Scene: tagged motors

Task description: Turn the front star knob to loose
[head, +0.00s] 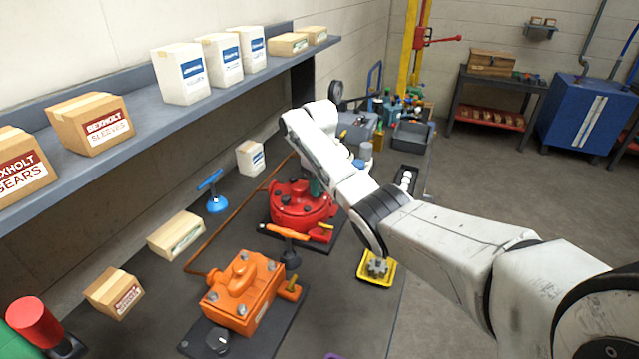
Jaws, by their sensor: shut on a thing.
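An orange motor (240,292) sits on a dark base plate at the front of the bench. A black round knob (217,340) with a pale mark on top is at the plate's near left corner. I cannot tell from its shape whether it is the front star knob. A red round motor (297,207) stands behind, partly covered by my arm. My white arm reaches in from the right, and its far end is above and behind the red motor. My gripper is hidden behind the arm, so its jaws and anything between them do not show.
A yellow tray (362,278) holds a grey toothed piece. Small boxes (176,235) lie on the bench's left. A shelf (150,118) with boxes overhangs the back.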

